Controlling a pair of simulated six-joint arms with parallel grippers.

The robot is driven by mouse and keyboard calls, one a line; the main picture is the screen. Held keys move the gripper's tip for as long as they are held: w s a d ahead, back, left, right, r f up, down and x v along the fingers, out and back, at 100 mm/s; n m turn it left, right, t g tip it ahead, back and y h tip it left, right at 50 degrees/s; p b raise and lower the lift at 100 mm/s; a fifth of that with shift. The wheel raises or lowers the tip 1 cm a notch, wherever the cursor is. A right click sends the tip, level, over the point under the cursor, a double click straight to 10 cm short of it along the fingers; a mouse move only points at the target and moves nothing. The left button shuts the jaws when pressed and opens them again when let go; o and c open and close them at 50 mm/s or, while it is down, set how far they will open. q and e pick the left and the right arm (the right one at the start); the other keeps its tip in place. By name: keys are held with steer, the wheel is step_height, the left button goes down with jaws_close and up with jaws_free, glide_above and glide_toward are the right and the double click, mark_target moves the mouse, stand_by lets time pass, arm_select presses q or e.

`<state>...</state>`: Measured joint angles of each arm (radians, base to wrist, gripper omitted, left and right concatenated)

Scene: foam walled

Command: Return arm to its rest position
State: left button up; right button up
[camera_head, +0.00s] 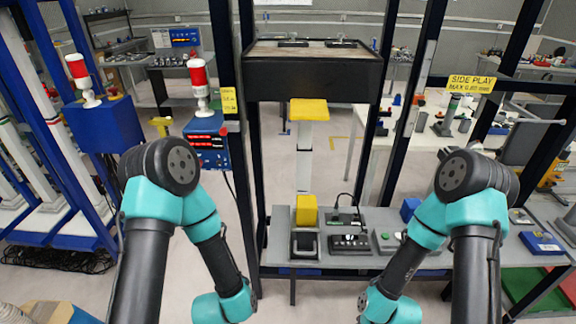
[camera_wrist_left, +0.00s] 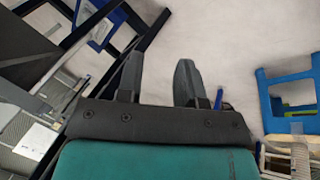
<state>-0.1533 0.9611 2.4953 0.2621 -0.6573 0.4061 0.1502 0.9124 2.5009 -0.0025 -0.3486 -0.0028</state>
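My left gripper (camera_wrist_left: 158,72) shows in the left wrist view. Its two dark fingers are apart with only pale floor between them, so it is open and empty. In the head view my left arm (camera_head: 205,215) bends at a raised elbow and its forearm runs down out of the bottom of the picture, so that gripper is hidden there. My right arm (camera_head: 430,230) is bent in a similar way, and its gripper is below the picture edge.
A grey bench (camera_head: 375,215) with a yellow block (camera_head: 306,210) and several devices stands ahead between my arms. A dark frame with a black-sided shelf (camera_head: 312,78) rises above it. A blue frame (camera_head: 60,130) stands at left. A blue item (camera_wrist_left: 285,95) is right of the left gripper.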

arm_select(q)
steer(key=s+a+f+m+g+h, duration=0.1)
steer(key=s+a+f+m+g, duration=0.1)
steer(key=a, duration=0.6)
steer(key=s+m+g, duration=0.1)
steer(key=s+m, duration=0.1)
steer(key=shift+s+f, duration=0.3)
steer(key=shift+f, duration=0.1)
